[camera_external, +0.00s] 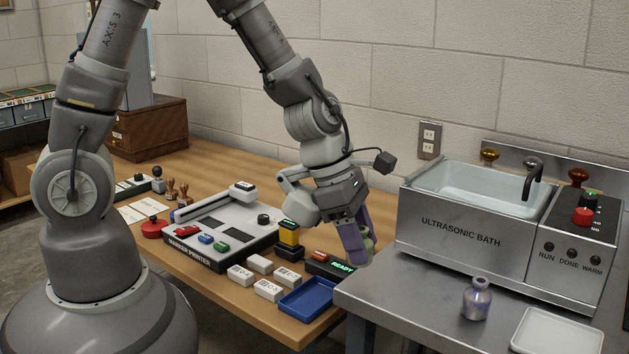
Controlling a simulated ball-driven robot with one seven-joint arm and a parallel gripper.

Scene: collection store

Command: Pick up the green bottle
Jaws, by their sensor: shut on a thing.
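My gripper (355,242) points down in the middle of the view, above the gap between the wooden table and the steel counter. It is shut on a small, dull greenish thing, the green bottle (369,242), which shows at the right of the purplish fingers. Most of the bottle is hidden by the fingers, and its tilt is hard to tell. A second small bottle (477,300), purple-grey with a narrow neck, stands upright on the counter, apart from my gripper.
The steel ultrasonic bath (462,235) stands right of my gripper, with a tap and control panel. A white tray (556,333) lies at the counter's front.

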